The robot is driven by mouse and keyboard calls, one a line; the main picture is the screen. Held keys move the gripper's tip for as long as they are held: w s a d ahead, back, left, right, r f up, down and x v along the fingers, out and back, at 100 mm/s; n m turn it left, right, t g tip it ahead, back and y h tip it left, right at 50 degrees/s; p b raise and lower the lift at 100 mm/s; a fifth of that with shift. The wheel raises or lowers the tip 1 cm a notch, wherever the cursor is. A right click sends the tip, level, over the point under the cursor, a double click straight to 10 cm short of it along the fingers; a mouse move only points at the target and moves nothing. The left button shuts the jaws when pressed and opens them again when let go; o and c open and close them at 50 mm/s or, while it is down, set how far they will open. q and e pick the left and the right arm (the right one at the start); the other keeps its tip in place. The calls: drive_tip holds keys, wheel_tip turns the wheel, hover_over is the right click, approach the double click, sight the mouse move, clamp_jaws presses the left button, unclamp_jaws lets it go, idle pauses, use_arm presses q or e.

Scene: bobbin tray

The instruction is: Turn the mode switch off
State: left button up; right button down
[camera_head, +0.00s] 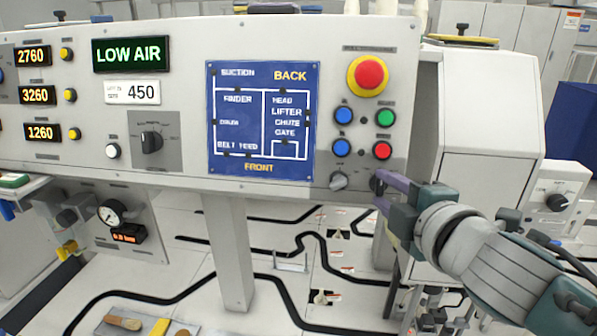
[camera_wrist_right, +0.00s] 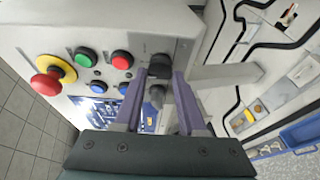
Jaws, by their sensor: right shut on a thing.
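A dark rotary knob, which I take as the mode switch (camera_wrist_right: 160,67), sits at the lower right corner of the control panel. My right gripper (camera_head: 381,187) reaches it from the right and is shut on it. In the right wrist view the gripper's two purple fingers (camera_wrist_right: 160,76) stand on either side of the knob. In the head view the fingers hide most of the knob, and I cannot read its label or tell its setting. My left gripper is in neither view.
A grey knob (camera_head: 339,181) sits close left of the gripped one. Above are blue, green and red buttons (camera_head: 382,150) and a red emergency button (camera_head: 368,73). A larger black rotary switch (camera_head: 151,142) is further left. A white housing (camera_head: 487,105) stands to the right.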

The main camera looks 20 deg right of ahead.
drive_tip(key=shift+f, duration=0.1)
drive_tip(key=shift+c, duration=2.4)
unclamp_jaws()
drive_tip(key=shift+s, duration=0.1)
drive_tip(key=v, duration=0.9)
drive_tip(key=shift+s+r, duration=0.2)
drive_tip(key=shift+s, duration=0.15)
